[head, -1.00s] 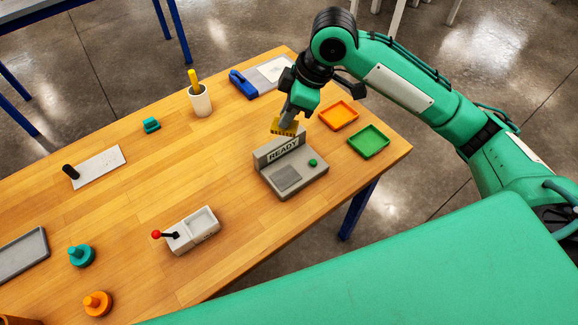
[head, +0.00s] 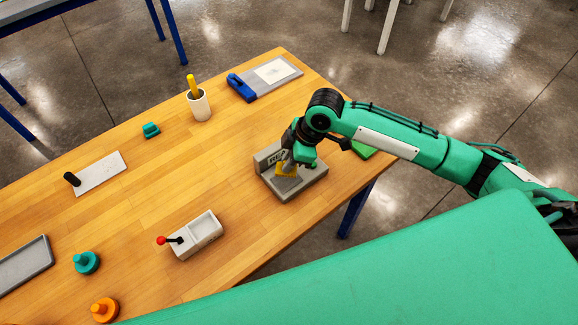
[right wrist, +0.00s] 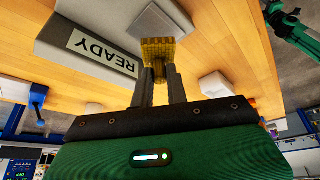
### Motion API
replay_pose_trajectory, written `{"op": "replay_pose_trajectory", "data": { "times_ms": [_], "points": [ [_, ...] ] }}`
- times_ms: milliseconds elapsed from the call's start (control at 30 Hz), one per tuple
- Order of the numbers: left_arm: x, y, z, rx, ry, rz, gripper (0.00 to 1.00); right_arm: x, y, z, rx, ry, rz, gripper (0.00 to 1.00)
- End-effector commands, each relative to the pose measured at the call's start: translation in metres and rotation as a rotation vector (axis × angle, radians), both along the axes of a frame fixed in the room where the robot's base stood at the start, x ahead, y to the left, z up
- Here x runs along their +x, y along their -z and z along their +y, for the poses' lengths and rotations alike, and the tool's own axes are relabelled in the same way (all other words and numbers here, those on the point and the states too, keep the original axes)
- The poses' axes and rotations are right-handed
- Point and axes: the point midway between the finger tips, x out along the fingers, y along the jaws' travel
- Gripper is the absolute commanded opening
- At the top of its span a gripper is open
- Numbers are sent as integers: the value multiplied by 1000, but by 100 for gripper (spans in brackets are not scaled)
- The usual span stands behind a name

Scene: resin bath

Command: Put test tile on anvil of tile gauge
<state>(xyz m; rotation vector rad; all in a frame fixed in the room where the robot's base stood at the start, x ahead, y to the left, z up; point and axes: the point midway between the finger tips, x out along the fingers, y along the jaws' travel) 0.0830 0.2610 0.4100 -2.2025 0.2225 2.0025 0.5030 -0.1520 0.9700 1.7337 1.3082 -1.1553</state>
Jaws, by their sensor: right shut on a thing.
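My right gripper (head: 286,163) is shut on the yellow test tile (head: 287,170), which it holds over the front part of the grey tile gauge (head: 316,190). In the right wrist view the tile (right wrist: 158,46) sits between the fingertips (right wrist: 158,72), with the grey anvil plate (right wrist: 160,20) just beyond it. I cannot tell whether the tile touches the anvil. The gauge's READY display (right wrist: 100,50) stands beside the tile; my gripper partly covers it in the head view. My left gripper is not in view.
A white box with a red-knobbed lever (head: 197,236) stands front left of the gauge. A white cup (head: 200,106) and a grey board with a blue clip (head: 272,76) are behind. Wood left of the gauge is clear.

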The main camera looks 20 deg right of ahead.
Motion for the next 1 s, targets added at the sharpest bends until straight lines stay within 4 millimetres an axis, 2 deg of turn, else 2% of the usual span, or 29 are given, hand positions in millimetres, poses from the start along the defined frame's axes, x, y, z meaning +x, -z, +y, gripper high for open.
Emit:
{"op": "replay_pose_trajectory", "data": {
  "times_ms": [300,667,700,800,1000],
  "points": [
    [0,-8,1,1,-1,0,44,-1,39,0,-2,0,1,0],
    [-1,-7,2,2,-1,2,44,0,45,0,-1,0,0,0],
    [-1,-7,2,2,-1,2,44,0,44,0,-1,0,0,21],
    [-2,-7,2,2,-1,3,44,0,44,0,-1,0,0,37],
    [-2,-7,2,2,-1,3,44,0,44,0,-1,0,0,37]
  ]
}}
